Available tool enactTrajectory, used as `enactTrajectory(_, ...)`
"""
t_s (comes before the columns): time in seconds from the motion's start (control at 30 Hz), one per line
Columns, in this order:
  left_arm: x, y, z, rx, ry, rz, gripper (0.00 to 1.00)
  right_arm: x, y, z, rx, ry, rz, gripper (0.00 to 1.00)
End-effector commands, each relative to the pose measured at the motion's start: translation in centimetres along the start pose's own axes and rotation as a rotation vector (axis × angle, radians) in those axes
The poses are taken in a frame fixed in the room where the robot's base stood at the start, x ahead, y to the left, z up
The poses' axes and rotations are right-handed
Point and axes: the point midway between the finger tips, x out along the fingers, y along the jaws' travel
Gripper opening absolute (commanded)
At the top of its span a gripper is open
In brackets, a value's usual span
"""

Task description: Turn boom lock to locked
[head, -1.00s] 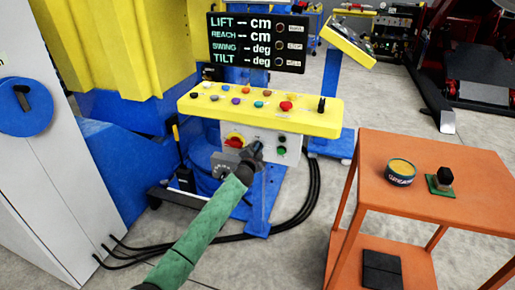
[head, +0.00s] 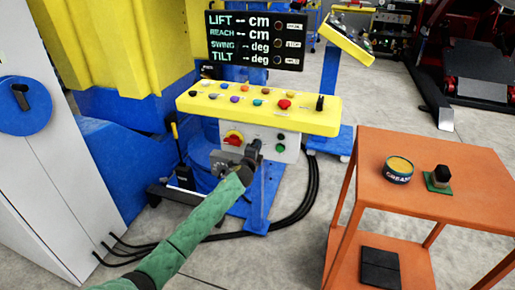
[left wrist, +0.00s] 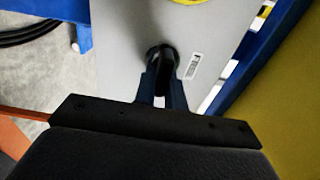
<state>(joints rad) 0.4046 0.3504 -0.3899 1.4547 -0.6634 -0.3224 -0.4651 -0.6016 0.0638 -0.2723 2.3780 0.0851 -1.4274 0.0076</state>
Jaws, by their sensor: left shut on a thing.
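The control stand has a yellow top (head: 262,108) and a grey front panel (head: 292,142). My left gripper (head: 254,148) is at the lower middle of this panel and covers part of it. In the left wrist view its two dark blue fingers (left wrist: 162,85) are shut on a black knob (left wrist: 162,57) on the grey panel, which I take to be the boom lock. The knob's pointing direction is hard to tell, as the fingers cover its sides. A small label (left wrist: 193,66) beside it is too small to read. My right gripper is not in view.
An orange cart (head: 440,205) with a grease tin (head: 398,170) stands at right. Black cables (head: 305,205) lie on the floor. A grey cabinet (head: 60,170) stands at left.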

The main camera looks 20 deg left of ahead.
Motion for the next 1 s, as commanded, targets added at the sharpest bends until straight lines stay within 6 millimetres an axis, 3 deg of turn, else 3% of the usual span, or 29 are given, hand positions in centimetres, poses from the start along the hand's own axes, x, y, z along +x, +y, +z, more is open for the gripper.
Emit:
enactTrajectory(0.5,-0.05,0.18,-0.15,0.017,0.002,0.001,0.00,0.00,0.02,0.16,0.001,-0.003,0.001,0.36)
enactTrajectory(0.53,-0.05,0.18,-0.15,0.017,0.002,0.001,0.18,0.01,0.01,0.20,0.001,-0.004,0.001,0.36)
enactTrajectory(0.6,-0.05,0.17,-0.14,0.017,0.002,0.001,0.31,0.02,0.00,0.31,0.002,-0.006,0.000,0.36)
enactTrajectory(1.0,-0.60,0.15,-0.06,0.016,0.001,0.000,0.34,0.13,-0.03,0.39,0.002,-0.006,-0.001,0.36)
